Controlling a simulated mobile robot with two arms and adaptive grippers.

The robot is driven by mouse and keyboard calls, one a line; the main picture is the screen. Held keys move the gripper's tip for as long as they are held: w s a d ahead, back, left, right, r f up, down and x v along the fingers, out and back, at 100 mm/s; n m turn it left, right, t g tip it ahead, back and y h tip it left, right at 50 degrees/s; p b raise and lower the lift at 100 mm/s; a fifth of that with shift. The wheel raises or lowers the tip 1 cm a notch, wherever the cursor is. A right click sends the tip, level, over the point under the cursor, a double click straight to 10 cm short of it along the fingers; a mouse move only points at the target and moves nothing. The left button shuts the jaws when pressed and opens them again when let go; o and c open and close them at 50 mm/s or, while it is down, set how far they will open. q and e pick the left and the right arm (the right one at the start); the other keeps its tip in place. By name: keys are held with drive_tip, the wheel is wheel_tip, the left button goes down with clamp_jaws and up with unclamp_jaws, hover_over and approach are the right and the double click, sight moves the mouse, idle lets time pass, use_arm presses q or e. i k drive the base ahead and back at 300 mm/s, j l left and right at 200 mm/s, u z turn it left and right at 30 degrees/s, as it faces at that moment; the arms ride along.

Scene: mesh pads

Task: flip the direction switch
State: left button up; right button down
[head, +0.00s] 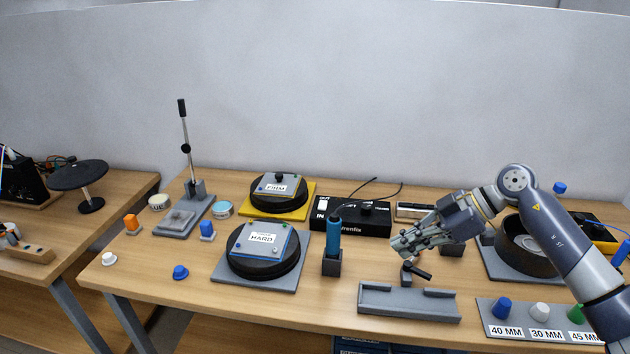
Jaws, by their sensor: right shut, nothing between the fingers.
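I cannot pick out the direction switch for certain. A black box (352,219) with white lettering and a dark knob on top stands at the middle back of the table, with a black cable behind it. My right gripper (397,246) comes in from the right and is shut, with nothing between its fingers. It hangs in front of the box's right end, apart from it in the picture. Just below its fingers is a small dark T-shaped handle (420,273); whether they touch is unclear. My left gripper is not in view.
A grey tray (408,307) lies at the front. A blue-handled tool (334,239) stands upright in a black block. Round black pads labelled HARD (262,262) and FIRM (279,200) lie left. A round dark bowl (526,250) and a cap board (540,333) are right.

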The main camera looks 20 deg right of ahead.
sight(322, 206)
drive_tip(key=i, duration=1.1)
